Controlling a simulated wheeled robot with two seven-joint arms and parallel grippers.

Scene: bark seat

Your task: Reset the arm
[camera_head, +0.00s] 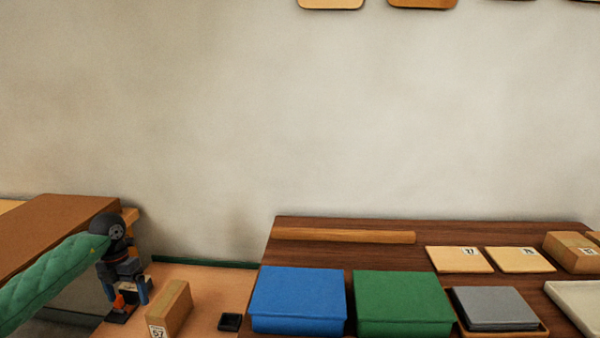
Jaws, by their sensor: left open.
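My left arm (50,280), in a quilted green sleeve, comes in from the left edge. My left gripper (128,306) points down over the light wooden surface at the lower left. It is open, its fingers apart. A cardboard box (172,308) with a label reading 57 stands just right of the fingers. I cannot tell whether they touch. My right gripper does not show.
A dark wooden table (350,253) on the right holds a blue box (298,298), a green box (402,302), a grey stack (495,307) and labelled boards (458,259). A small black item (230,321) lies beside the cardboard box. A brown surface (60,230) stands at left.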

